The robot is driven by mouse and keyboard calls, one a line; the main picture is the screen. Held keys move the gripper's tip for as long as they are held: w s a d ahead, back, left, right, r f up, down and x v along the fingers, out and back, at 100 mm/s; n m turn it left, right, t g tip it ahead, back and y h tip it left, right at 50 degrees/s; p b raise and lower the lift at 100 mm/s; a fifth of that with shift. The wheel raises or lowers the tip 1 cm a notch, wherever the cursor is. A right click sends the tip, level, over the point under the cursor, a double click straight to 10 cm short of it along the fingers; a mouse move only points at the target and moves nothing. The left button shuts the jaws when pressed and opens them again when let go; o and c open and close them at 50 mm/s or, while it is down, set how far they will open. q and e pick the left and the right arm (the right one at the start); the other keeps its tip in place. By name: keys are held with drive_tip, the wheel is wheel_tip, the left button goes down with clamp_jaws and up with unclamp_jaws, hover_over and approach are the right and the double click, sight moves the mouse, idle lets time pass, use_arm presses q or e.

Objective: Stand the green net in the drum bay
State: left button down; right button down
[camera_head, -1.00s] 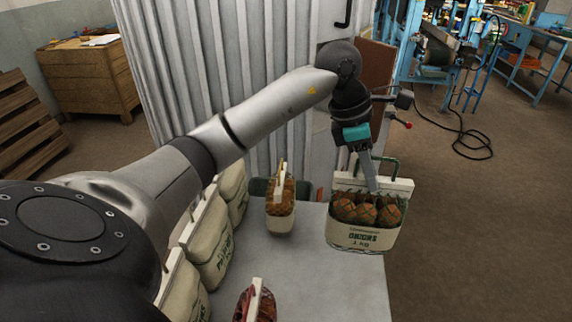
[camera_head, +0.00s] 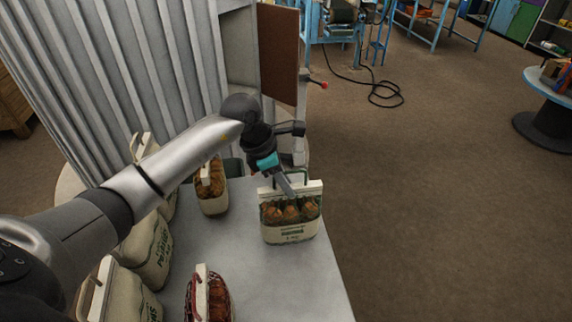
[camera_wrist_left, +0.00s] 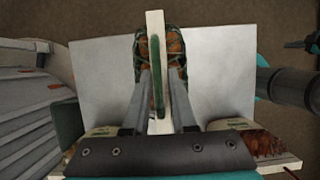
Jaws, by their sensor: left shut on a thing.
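The green net (camera_head: 290,210) is a small printed bag of brown onions with a white top strip and a green handle. It is upright over the right part of the grey table (camera_head: 262,280); I cannot tell whether its base touches the table. My left gripper (camera_head: 288,188) is shut on it at the top, by the handle. In the left wrist view the net (camera_wrist_left: 174,42) shows beyond the fingers, its green handle and white strip between them. My right gripper is not in view. I see no clearly marked drum bay; a round, drum-like blue-topped table (camera_head: 545,90) stands far right.
An orange net (camera_head: 211,188) stands behind left of the held net, and a red net (camera_head: 209,298) at the front. Pale sacks (camera_head: 148,255) line the table's left side. A grey ribbed wall (camera_head: 120,80) stands behind. Open floor lies right; a black cable (camera_head: 385,95) lies there.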

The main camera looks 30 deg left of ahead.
sight(286, 199)
use_arm(q)
drive_tip(key=shift+w+f, duration=0.15)
drive_tip(key=shift+f, duration=2.5)
drive_tip(key=c, duration=1.1)
unclamp_jaws()
drive_tip(key=shift+f+b, duration=0.2)
drive_tip(key=shift+b, duration=0.1)
drive_tip(key=shift+c, duration=0.2)
drive_tip(key=o, duration=0.4)
drive_tip(key=shift+r, duration=0.1)
drive_tip(key=p+v, duration=0.1)
drive_tip(key=v, duration=1.1)
drive_tip(key=shift+s+r, duration=0.1)
drive_tip(key=shift+s, duration=0.1)
